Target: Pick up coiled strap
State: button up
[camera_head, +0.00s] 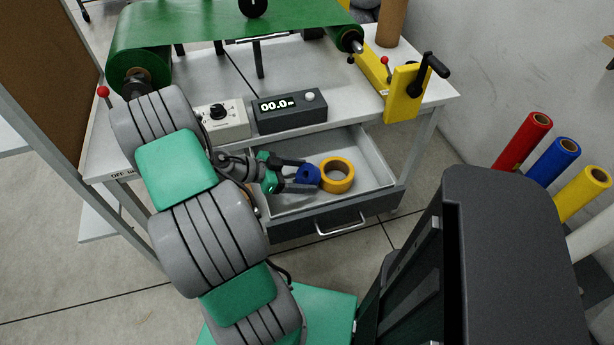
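A small blue coiled item (308,178), which looks like the coiled strap, is in the open drawer (375,172). My gripper (307,175) reaches into the drawer from the left. Its dark fingers are parted, with the blue coil at their tips, partly hidden by the near finger. I cannot tell whether the fingers press on the coil, or whether it rests on the drawer floor. An orange-yellow ring-shaped roll (348,177) lies just right of the blue coil, close to it or touching.
Above the drawer, the bench (350,105) holds a display box (290,110), a dial box (225,120), a green roller sheet (220,30) and a yellow crank bracket (403,95). Red, blue and yellow rolls (553,160) stand at the right. The drawer's right side is clear.

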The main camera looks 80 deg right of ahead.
jog(key=c, duration=1.4)
